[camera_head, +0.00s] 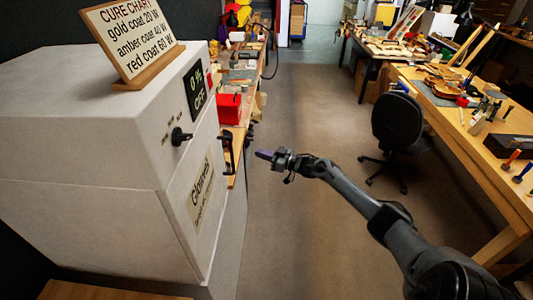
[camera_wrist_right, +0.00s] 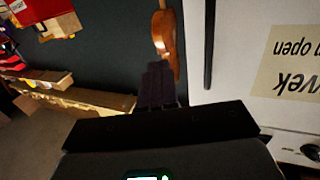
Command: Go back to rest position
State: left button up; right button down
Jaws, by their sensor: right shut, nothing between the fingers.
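My right gripper (camera_head: 264,154) is shut and empty. It hangs in free air just right of the white cabinet's door handle (camera_head: 228,152), with a visible gap. My right arm reaches in from the lower right corner. In the right wrist view the dark closed fingers (camera_wrist_right: 159,84) show in the middle with nothing between them. My left gripper is not in view.
The white cabinet (camera_head: 85,215) fills the left, its display (camera_head: 195,90) reading 0 % OFF. A cure chart (camera_head: 133,40) stands on top. A black chair (camera_head: 398,122) and a wooden bench (camera_head: 450,125) are at right. Open floor (camera_head: 315,100) lies between.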

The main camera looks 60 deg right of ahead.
jog(key=s+a+f+g, duration=0.1)
jog(key=s+f, duration=0.1)
jog(key=f, duration=0.2)
jog(key=s+a+f, duration=0.2)
jog(key=s+f, duration=0.1)
jog(key=f, duration=0.2)
jog(key=s+a+f+g+y, duration=0.1)
jog(key=s+a+f, duration=0.1)
jog(key=a+f, duration=0.4)
jog(key=s+a+f+y, duration=0.1)
jog(key=s+a+f, duration=0.15)
jog(key=a, duration=0.65)
jog(key=s+a+f+m+g+h, duration=0.15)
jog(key=s+a, duration=0.25)
jog(key=a, duration=0.8)
jog(key=s+a+n+g, duration=0.1)
jog(key=s+a+g, duration=0.25)
jog(key=a, duration=0.95)
jog(key=s+a+r+g+h, duration=0.1)
jog(key=s+r+g+h, duration=0.2)
jog(key=s+r+g, duration=0.65)
jog(key=s+r+t+p, duration=0.1)
jog(key=s+r+p, duration=0.1)
jog(key=r+p, duration=1.4)
jog(key=s+r+n+t+p, duration=0.1)
jog(key=r+p, duration=1.5)
jog(key=shift+s, duration=0.35)
